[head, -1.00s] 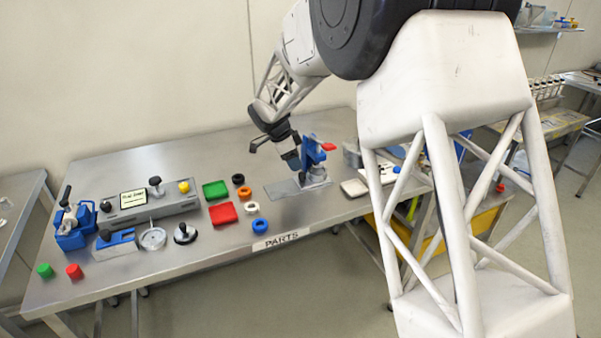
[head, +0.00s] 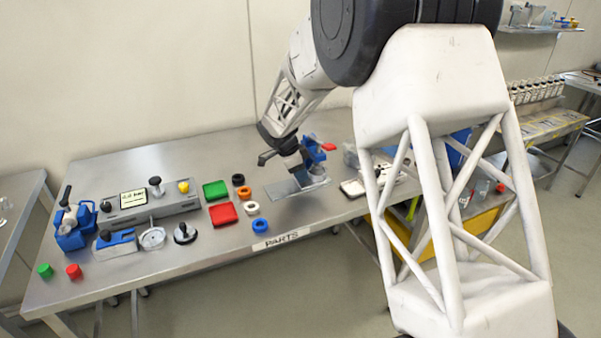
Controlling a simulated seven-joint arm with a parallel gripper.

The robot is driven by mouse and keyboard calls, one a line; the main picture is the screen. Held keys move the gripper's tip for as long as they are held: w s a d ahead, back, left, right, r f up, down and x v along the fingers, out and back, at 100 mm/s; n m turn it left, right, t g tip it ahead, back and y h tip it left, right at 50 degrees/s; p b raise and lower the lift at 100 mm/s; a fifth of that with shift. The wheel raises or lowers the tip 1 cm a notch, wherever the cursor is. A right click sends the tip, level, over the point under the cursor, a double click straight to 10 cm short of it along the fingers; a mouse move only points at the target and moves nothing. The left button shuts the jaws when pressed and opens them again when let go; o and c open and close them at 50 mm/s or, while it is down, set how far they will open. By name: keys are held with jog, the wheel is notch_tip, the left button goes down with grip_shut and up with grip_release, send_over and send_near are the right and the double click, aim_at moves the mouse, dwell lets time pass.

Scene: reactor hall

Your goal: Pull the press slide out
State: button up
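The blue press (head: 316,151) with a red handle (head: 328,147) stands towards the right end of the steel table. A flat grey plate (head: 279,190) lies at its foot and reaches out to the left; this looks like the press slide, but I cannot tell for sure. My gripper (head: 297,167) points down just left of the press, over the plate, and partly covers the press. The fingers are small and dark here; I cannot see whether they touch anything or how far apart they are.
Red (head: 223,213) and green (head: 215,190) trays and several coloured rings lie left of the plate. A grey control box (head: 150,203) and a blue clamp device (head: 75,225) stand further left. A white tray (head: 353,187) is right of the press.

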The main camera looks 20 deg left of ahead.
grip_shut()
jog(key=s+a, duration=0.7)
jog(key=shift+s+a, duration=0.2)
jog(key=shift+o, duration=1.7)
grip_release()
jog(key=v, duration=0.7)
jog(key=shift+r, duration=0.4)
jog(key=shift+a, duration=0.1)
